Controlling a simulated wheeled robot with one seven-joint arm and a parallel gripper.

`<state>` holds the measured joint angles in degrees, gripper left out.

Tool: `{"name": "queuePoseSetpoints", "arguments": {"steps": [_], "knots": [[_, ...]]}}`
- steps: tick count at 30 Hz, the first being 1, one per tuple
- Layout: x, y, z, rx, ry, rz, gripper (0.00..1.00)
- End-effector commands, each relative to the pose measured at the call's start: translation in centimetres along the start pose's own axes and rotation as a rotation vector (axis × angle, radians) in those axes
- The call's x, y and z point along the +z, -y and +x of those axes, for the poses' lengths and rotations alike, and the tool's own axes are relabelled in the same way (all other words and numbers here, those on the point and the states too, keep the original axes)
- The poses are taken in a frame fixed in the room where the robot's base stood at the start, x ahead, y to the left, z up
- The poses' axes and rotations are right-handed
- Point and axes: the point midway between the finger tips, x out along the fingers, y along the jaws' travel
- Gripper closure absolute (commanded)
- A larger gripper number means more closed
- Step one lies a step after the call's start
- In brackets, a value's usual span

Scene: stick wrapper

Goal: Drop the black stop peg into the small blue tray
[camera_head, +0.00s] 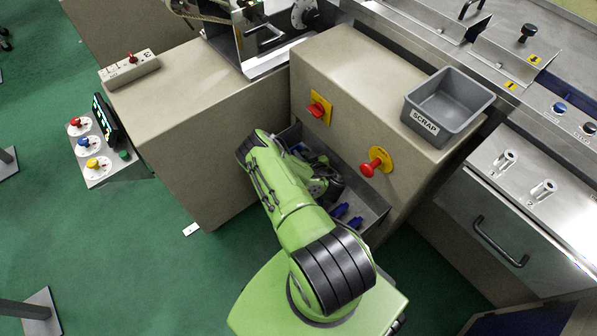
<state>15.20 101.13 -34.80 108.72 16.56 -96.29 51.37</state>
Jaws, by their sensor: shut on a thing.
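My green arm reaches over the open grey bin at the front of the beige cabinet. The dark end of my gripper (332,184) shows low at the bin; its fingertips are hard to make out. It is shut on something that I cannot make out. I cannot pick out the black stop peg or the small blue tray with certainty. Small blue items (347,215) lie in the grey bin (372,215), right of my gripper, and more blue shows behind my arm.
A grey SCRAP box (421,121) stands on the cabinet top. A red knob (374,166) on a yellow disc juts out just above the bin. A red switch (318,110) is further left. A button panel (94,150) stands left. Green floor is free at the left.

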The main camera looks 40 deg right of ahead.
Motion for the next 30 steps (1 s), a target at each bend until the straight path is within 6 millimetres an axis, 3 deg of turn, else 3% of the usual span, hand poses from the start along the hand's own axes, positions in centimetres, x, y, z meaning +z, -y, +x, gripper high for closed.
{"name": "queuePoseSetpoints", "arguments": {"steps": [2, 3, 9, 19, 29, 30], "knots": [[-0.2, 0.0, -0.1, 0.000, -0.001, 0.000, 0.98], [-0.2, 0.0, -0.1, 0.000, -0.001, 0.000, 0.65], [-0.2, 0.0, -0.1, 0.000, -0.001, 0.000, 0.38], [-0.2, -0.1, -0.9, 0.002, 0.002, 0.002, 0.38], [-0.5, -0.1, -9.7, 0.005, 0.005, 0.003, 0.38], [-0.8, -0.1, -9.9, 0.001, 0.001, 0.002, 0.38]]}}
